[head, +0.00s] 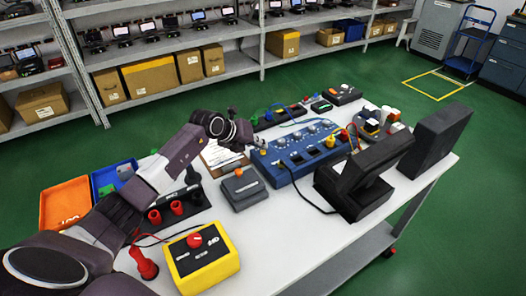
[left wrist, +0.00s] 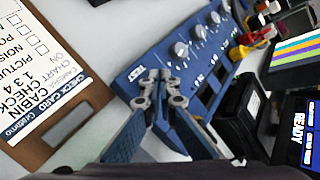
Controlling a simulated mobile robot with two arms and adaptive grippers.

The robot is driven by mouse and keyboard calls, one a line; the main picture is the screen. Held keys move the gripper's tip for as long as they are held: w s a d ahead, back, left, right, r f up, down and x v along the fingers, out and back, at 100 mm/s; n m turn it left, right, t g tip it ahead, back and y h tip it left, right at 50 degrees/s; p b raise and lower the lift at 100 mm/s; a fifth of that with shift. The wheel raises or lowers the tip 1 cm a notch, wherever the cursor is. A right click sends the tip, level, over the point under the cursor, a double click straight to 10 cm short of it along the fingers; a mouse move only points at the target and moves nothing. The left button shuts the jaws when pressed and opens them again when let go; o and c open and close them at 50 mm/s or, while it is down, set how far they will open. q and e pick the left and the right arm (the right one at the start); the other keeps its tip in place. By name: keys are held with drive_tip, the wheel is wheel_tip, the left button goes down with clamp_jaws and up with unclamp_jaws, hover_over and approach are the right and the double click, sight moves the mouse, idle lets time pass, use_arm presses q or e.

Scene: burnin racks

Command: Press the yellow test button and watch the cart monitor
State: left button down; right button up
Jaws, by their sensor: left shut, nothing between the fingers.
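My left gripper (left wrist: 160,92) is shut and empty, with its fingertips over the left end of the blue test panel (left wrist: 190,50), by the TEST label (left wrist: 146,78). In the head view the gripper (head: 252,143) is at the same end of the panel (head: 305,152). I cannot make out the yellow test button; the fingers may hide it. I cannot tell whether the fingertips touch the panel. A dark screen (left wrist: 300,128) reads READY in the left wrist view, and a screen with coloured stripes (left wrist: 296,50) is above it. The right gripper is not in view.
A yellow box with a red button (head: 202,262) stands at the near table edge. A grey box (head: 243,190), a clipboard (left wrist: 45,80), and orange (head: 65,204) and blue trays lie around the arm. Black monitor housings (head: 438,138) stand at the right. Shelves line the back.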

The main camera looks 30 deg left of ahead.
sight(261, 152)
use_arm(q)
drive_tip(key=shift+f+b, duration=0.3)
drive_tip(key=shift+f, duration=0.2)
idle(0.6)
drive_tip(key=shift+r+p, duration=0.8)
drive_tip(key=shift+r, duration=0.15)
drive_tip(key=shift+r, duration=0.1)
wheel_tip(261, 152, up, 5)
drive_tip(key=p, duration=0.4)
idle(0.4)
